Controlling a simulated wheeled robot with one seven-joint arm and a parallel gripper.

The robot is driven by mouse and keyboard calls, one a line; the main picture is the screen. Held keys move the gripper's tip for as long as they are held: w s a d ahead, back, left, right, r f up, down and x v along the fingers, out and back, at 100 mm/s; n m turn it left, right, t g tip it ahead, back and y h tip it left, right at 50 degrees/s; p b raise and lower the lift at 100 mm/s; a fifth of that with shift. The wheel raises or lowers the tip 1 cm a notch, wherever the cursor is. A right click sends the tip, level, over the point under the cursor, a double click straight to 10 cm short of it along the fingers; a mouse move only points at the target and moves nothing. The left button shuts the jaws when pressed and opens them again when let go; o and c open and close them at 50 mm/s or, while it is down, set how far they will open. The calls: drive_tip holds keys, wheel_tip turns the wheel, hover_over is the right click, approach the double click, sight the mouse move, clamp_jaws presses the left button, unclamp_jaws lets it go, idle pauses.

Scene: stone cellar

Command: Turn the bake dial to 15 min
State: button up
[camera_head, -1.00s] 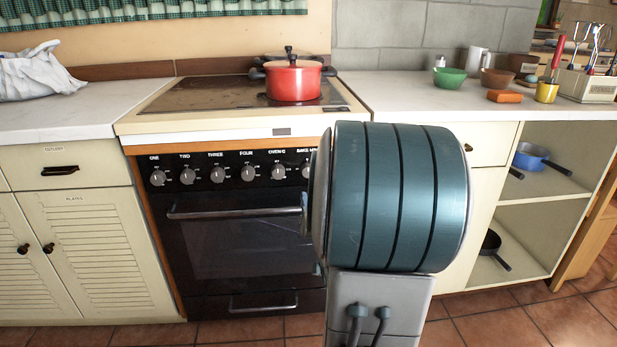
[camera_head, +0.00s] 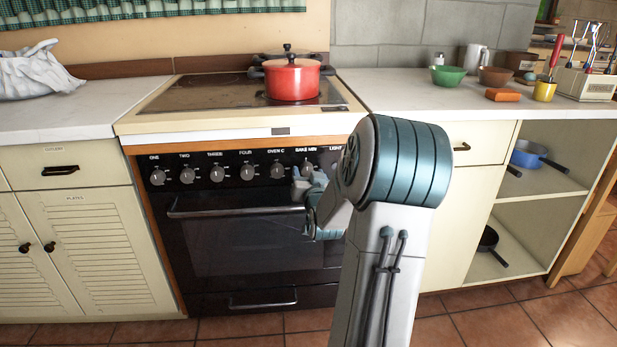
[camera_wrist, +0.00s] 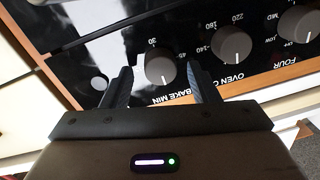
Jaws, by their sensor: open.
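The bake dial (camera_wrist: 158,72), a grey round knob labelled BAKE MIN, sits on the stove's black control panel (camera_head: 203,170). In the wrist view it shows between the two fingers of my gripper (camera_wrist: 160,78), which are open, one on each side of it. I cannot tell whether either finger touches it. The knob's white pointer mark is near its lower edge in that view; the number 30 reads above it.
The oven dial (camera_wrist: 232,45) is close beside one finger, with further dials in the row. The oven handle (camera_head: 236,211) runs below the panel. A red pot (camera_head: 292,80) stands on the hob above. White counters (camera_head: 60,112) flank the stove.

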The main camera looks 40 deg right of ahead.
drive_tip(key=shift+w+d, duration=0.1)
drive_tip(key=shift+w, duration=0.1)
drive_tip(key=c, duration=1)
drive_tip(key=shift+o, duration=0.2)
